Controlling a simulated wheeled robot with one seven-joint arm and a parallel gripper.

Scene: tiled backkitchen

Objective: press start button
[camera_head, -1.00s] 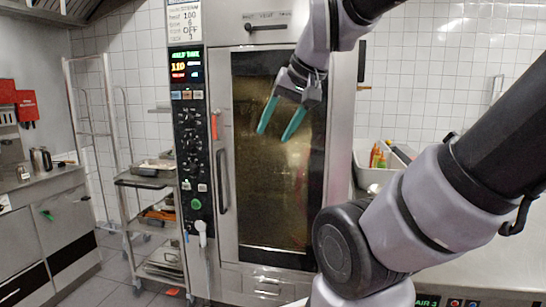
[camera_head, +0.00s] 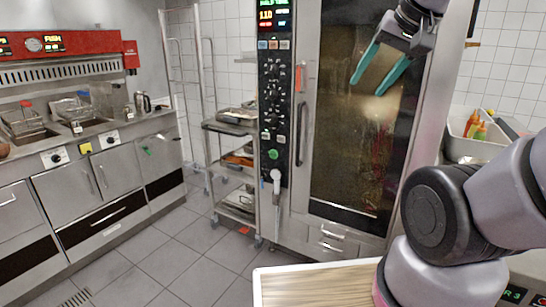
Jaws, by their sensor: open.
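A tall steel oven (camera_head: 300,120) stands in the middle, with a black control panel (camera_head: 273,110) on the left of its dark glass door (camera_head: 350,130). A round green button (camera_head: 272,154) sits low on the panel, below several dark knobs. Small coloured buttons (camera_head: 273,44) lie in a row under the lit display (camera_head: 272,15). No label reading start is legible. My gripper (camera_head: 366,88) has two teal fingers spread apart and empty. It hangs in front of the upper glass door, right of the panel, and appears to touch nothing.
A wheeled rack (camera_head: 220,127) with trays stands left of the oven. Fryers with a red front (camera_head: 55,45) line the left wall. A wooden-topped surface (camera_head: 316,285) is close at the front. Tiled floor (camera_head: 165,250) at the left is clear. A bin with bottles (camera_head: 465,142) stands right.

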